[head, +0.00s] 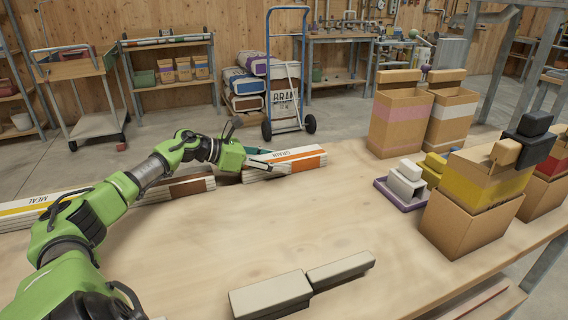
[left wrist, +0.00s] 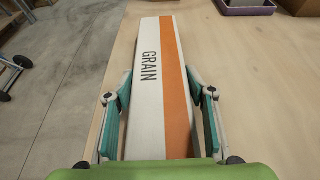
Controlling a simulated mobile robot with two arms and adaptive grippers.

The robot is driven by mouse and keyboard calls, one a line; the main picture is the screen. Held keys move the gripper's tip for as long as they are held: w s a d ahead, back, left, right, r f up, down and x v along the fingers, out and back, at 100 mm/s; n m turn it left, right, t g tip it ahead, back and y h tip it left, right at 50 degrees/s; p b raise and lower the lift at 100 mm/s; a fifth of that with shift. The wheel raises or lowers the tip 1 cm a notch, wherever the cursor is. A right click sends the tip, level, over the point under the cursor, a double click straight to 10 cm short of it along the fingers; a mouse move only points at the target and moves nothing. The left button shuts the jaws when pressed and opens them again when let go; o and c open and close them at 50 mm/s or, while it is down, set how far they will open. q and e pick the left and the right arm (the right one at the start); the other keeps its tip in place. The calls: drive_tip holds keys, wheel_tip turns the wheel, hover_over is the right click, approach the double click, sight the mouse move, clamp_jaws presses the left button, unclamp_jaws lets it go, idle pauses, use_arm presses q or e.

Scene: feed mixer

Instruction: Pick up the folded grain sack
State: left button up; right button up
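The folded grain sack (head: 298,158) lies flat near the far edge of the wooden table, a long white block with an orange stripe and the word GRAIN. My left gripper (head: 262,160) is low at its near left end. In the left wrist view the sack (left wrist: 160,85) runs lengthwise between the two teal-padded fingers of my left gripper (left wrist: 160,100). One finger is on each long side, and the pads look spread, with narrow gaps to the sack. The sack's nearest end is hidden behind the green gripper body. My right gripper is in neither view.
A meal sack (head: 50,205) and a brown-striped sack (head: 188,186) lie left along the far edge. Grey blocks (head: 300,286) lie in front. A purple tray (head: 402,196) and several cartons (head: 472,209) stand at right. The table middle is clear.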

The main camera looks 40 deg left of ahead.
use_arm(q)
drive_tip(key=shift+w, duration=0.1)
drive_tip(key=c, duration=0.5)
